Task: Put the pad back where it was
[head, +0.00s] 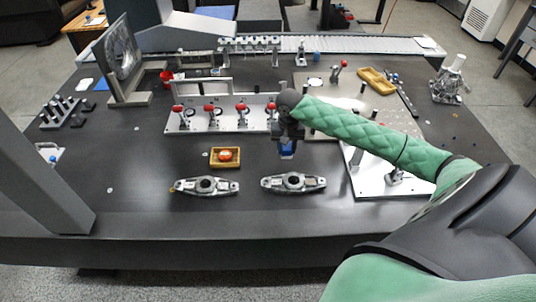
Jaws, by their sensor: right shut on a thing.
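My right gripper (286,141) points down over the middle of the dark table. It is shut on a small blue pad (287,149), which shows below the dark fingers. I cannot tell for certain whether the pad touches the table or hangs just above it. My right arm, in a green quilted sleeve, comes in from the lower right and hides part of the table behind it. My left gripper is not in view.
Two metal brackets (206,186) (293,183) lie in front of the gripper. A wooden tray (225,165) with an orange-red item sits left. Behind stands a plate with red-knobbed clamps (228,127). A white plate (372,186) lies right.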

